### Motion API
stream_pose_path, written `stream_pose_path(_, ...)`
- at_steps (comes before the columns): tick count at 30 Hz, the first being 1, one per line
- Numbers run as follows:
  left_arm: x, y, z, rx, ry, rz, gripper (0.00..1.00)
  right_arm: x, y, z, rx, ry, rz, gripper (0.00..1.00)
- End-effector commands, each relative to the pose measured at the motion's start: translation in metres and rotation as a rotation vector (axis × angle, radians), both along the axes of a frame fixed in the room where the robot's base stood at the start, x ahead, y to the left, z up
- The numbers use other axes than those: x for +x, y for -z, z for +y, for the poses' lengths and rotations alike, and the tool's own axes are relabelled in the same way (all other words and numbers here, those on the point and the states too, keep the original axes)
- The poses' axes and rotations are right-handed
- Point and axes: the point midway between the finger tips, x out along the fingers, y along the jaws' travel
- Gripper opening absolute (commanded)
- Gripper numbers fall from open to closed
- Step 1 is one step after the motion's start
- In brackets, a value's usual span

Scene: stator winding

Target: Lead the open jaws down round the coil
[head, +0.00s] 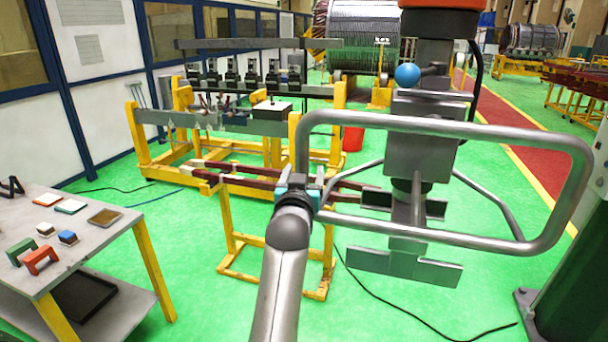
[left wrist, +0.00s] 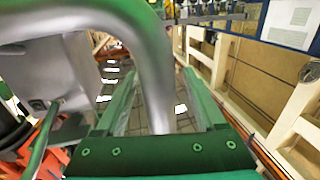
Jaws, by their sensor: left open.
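A grey hanging lifting tool (head: 427,140) with a tubular handle loop (head: 450,127) fills the right half of the head view. Its lower end carries flat metal jaw plates (head: 370,262), spread left and right. The coil (head: 240,182), long dark red bars, lies on a low yellow stand; its right part runs behind my gripper and the handle toward the upper jaw plates. Whether the plates straddle it I cannot tell. My left gripper (head: 298,188) is at the handle's left upright. In the left wrist view its open green fingers (left wrist: 165,88) stand either side of the grey tube.
A grey table (head: 100,240) with small coloured blocks and tiles stands at left. A yellow rack (head: 150,150) with a row of dark clamps is behind the coil. Black cables (head: 400,312) lie on the green floor. A red walkway is at right.

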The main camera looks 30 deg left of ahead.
Motion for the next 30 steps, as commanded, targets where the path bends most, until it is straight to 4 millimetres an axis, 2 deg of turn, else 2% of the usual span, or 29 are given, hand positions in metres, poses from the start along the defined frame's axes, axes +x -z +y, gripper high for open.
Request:
stream_pose_path(8, -0.0002, -0.0001, -0.0002, 0.000, 0.000, 0.000, 0.72, -0.0052, 0.0002, -0.0003, -0.001, 0.000, 0.007, 0.00)
stream_pose_path(27, -0.0002, -0.0001, -0.0001, 0.000, 0.000, 0.000, 0.01, -0.0056, 0.0002, -0.0021, -0.003, -0.001, 0.009, 0.00)
stream_pose_path(30, -0.0001, -0.0002, 0.0000, 0.000, 0.000, -0.001, 0.00, -0.0049, 0.0003, -0.0022, -0.003, -0.001, 0.008, 0.00)
